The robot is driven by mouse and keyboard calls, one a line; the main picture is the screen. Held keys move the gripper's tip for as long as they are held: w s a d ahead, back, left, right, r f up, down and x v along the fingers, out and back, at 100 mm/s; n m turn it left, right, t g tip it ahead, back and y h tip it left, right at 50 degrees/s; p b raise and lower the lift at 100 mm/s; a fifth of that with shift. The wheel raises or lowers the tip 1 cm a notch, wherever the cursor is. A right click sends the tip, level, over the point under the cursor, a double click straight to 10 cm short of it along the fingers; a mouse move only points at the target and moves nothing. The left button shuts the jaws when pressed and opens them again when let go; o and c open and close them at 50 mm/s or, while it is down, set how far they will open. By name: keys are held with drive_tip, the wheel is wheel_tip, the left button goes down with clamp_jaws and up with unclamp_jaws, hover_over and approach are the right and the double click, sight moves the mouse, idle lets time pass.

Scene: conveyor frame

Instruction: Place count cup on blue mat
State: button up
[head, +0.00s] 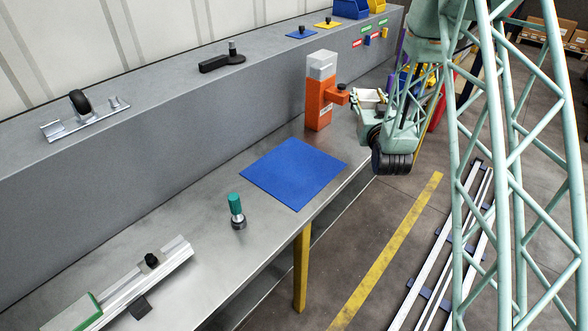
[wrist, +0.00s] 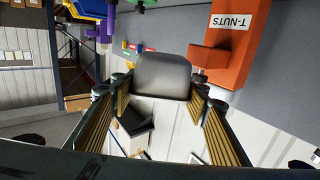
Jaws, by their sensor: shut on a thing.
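The blue mat (head: 293,173) lies flat and bare on the grey bench in the head view. My gripper (head: 371,94) is above the bench's front edge, behind and to the right of the mat. In the wrist view, the ridged yellow fingers of my gripper (wrist: 159,92) are on either side of a smooth dark grey rounded thing, which I take for the count cup (wrist: 162,75). My gripper is shut on it, clear of the mat. The cup's inside is hidden, and its shape is hard to make out in the head view.
An orange T-nuts dispenser (head: 320,95) stands just left of my gripper and also shows upside down in the wrist view (wrist: 225,45). A green-handled tool (head: 236,210) stands left of the mat. An aluminium profile fixture (head: 150,270) lies at the front left.

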drive_tip(key=s+a+f+n+g+y, duration=0.1)
drive_tip(key=s+a+f+n+y, duration=0.1)
drive_tip(key=s+f+y, duration=0.1)
drive_tip(key=s+a+f+n+y+p, duration=0.1)
drive_tip(key=s+a+f+n+y, duration=0.1)
drive_tip(key=s+f, duration=0.2)
drive_tip(key=s+a+f+n+g+y, duration=0.1)
drive_tip(key=s+a+f+y, duration=0.1)
drive_tip(key=s, duration=0.3)
drive_tip(key=shift+s+f+n+g+y+p, duration=0.2)
drive_tip(key=shift+f+n+g+y+p, duration=0.15)
drive_tip(key=shift+f+y, duration=0.4)
drive_tip(key=s+y, duration=0.1)
drive_tip(key=s, duration=0.1)
drive_tip(key=s+a+n+g+y, duration=0.1)
drive_tip(key=s, duration=0.2)
drive_tip(key=s+a+f+n+g+y, duration=0.1)
drive_tip(key=s, duration=0.2)
drive_tip(key=shift+a+p, duration=0.15)
drive_tip(key=shift+p, duration=0.15)
drive_tip(key=s+a+r+n+g+y, duration=0.1)
drive_tip(key=s+n+g+y, duration=0.1)
drive_tip(key=s, duration=0.6)
drive_tip(key=shift+a, duration=0.4)
drive_tip(key=shift+w+a+r, duration=0.1)
drive_tip(key=shift+w, duration=0.05)
hover_over(301, 172)
drive_tip(key=shift+f, duration=0.75)
drive_tip(key=shift+f+b, duration=0.1)
drive_tip(key=shift+b, duration=0.2)
